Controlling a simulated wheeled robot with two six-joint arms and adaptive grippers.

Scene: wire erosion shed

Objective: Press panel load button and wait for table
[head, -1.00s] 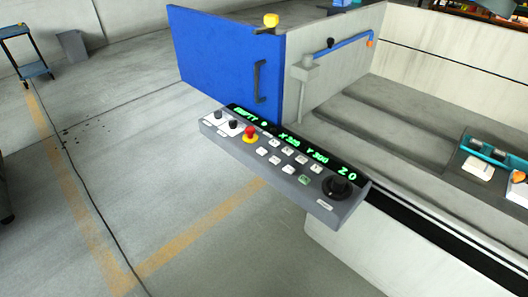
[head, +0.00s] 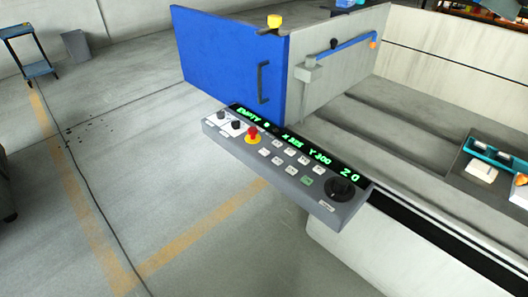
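The grey control panel (head: 225,142) sticks out from the machine in the middle of the head view. Its dark display (head: 296,142) shows green text that reads EMPTY, an X value too blurred to read surely, Y 300 and Z 0. Below it are several small white buttons (head: 277,160) and one green button (head: 306,181). Their labels are too small to read. A red emergency stop (head: 253,133) on a yellow base and a black round knob (head: 339,189) sit on the panel. Neither gripper is in view.
A blue door (head: 225,62) with a dark handle stands behind the panel. The pale machine tank (head: 450,50) is at the right, with grey rails (head: 385,135) and a teal piece (head: 488,148) inside.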

